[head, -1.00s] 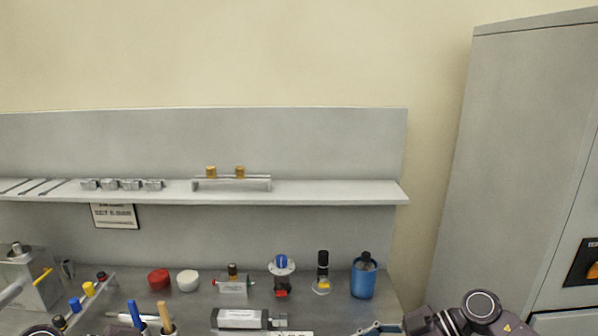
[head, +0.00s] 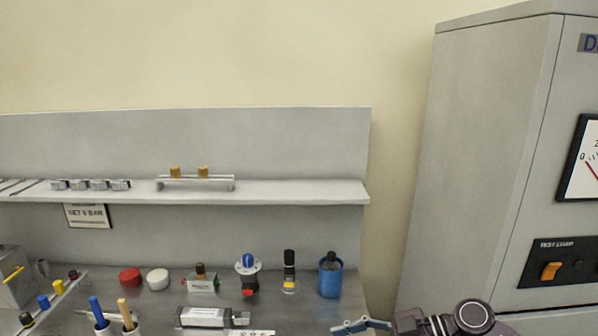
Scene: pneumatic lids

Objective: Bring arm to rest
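My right arm enters at the bottom right of the head view, and its gripper (head: 350,327) is low at the bottom edge, in front of the bench's right end. Its fingers are partly cut off by the frame, so I cannot tell whether they are open or shut. I see nothing held in the visible part. The gripper appears apart from the blue bottle (head: 331,279) behind it. My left gripper is not in view.
The steel bench (head: 345,312) holds a red lid (head: 130,277), a white lid (head: 158,279), a blue-knobbed valve (head: 248,265), a grey cylinder (head: 203,317) and a cup with two handles (head: 103,327). A shelf (head: 290,192) runs above. A grey cabinet (head: 470,150) stands right.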

